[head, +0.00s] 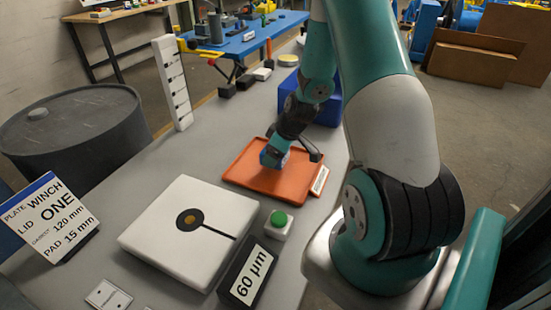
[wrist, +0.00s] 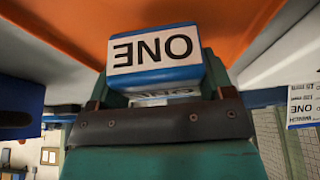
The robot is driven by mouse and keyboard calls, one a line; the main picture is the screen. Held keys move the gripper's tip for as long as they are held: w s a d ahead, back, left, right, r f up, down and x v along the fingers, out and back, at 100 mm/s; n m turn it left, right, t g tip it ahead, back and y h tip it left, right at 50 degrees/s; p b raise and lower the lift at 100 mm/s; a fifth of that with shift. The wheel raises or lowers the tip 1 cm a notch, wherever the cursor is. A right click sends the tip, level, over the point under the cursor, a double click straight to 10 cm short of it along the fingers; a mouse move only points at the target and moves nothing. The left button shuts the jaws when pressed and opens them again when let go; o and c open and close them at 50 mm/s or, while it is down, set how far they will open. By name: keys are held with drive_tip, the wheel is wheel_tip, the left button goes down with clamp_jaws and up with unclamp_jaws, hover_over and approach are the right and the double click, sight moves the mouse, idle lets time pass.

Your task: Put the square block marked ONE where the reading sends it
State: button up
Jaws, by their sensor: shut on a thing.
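The square block marked ONE (wrist: 155,52) is blue with a white label, which reads upside down in the wrist view. My gripper (wrist: 163,98) is shut on it. In the head view my gripper (head: 280,145) holds the blue block (head: 270,157) over the far part of the orange tray (head: 240,168); I cannot tell whether the block touches the tray. A black display (head: 248,276) reads 60 µm. It stands beside a white slab (head: 165,245) with a black disc and gold centre. A sign (head: 50,218) reads PLATE WINCH, LID ONE, GASKET 120 mm, PAD 15 mm.
A green button (head: 279,220) sits between the slab and the tray. A blue bin (head: 328,108) stands behind the tray. An upright white slotted strip (head: 173,85) stands at the bench's left edge, near a dark drum (head: 75,140). Small labelled plates (head: 108,296) lie in front.

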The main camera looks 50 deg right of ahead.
drive_tip(key=shift+f, duration=1.15)
